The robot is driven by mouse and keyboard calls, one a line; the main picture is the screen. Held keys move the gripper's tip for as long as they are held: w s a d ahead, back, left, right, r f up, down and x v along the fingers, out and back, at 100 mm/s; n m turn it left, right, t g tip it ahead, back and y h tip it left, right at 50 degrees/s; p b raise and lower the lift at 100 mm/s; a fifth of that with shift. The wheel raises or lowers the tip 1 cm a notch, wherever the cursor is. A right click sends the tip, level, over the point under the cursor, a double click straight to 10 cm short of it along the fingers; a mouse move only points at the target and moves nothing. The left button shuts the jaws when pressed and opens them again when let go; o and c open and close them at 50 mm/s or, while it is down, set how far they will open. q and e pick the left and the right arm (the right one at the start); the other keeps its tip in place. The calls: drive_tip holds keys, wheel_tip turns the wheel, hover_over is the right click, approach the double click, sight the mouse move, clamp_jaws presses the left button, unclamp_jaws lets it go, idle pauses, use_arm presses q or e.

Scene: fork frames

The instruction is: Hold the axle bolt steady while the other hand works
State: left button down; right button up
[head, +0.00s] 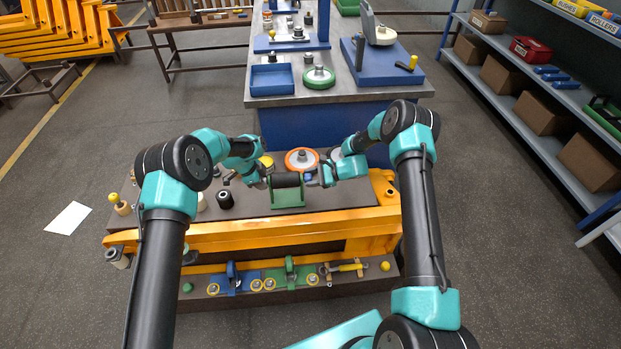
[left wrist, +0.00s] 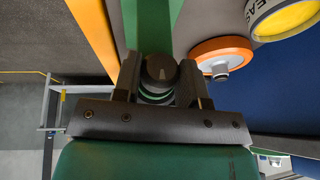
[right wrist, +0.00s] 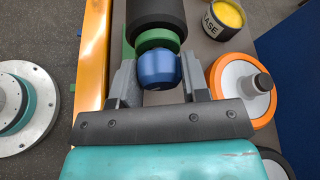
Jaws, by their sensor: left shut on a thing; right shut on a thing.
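A dark roller (head: 286,180) lies in a green cradle (head: 288,197) on the workbench, its axis running left to right between my grippers. My left gripper (head: 266,181) is at the roller's left end. In the left wrist view its fingers are shut on the dark round head of the axle bolt (left wrist: 160,70), with a green ring behind it. My right gripper (head: 313,177) is at the right end. In the right wrist view its fingers are shut on a blue rounded cap (right wrist: 158,68), in line with a green ring and the dark roller (right wrist: 155,15). The bolt's shank is hidden.
A yellow fork frame (head: 230,236) runs along the bench front. A small black cylinder (head: 225,199) stands to the left.

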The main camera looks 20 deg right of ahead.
use_arm(q)
drive_tip(key=shift+s+f, duration=0.2)
drive_tip(key=shift+s, duration=0.05)
use_arm(e)
drive_tip(key=shift+t, duration=0.3)
drive_tip(key=shift+n+t, duration=0.5)
drive_tip(key=shift+n, duration=0.6)
drive_tip(key=o, duration=0.9)
drive_tip(key=shift+o, duration=0.2)
drive_tip(key=v, duration=1.2)
drive_tip(key=shift+r, duration=0.1)
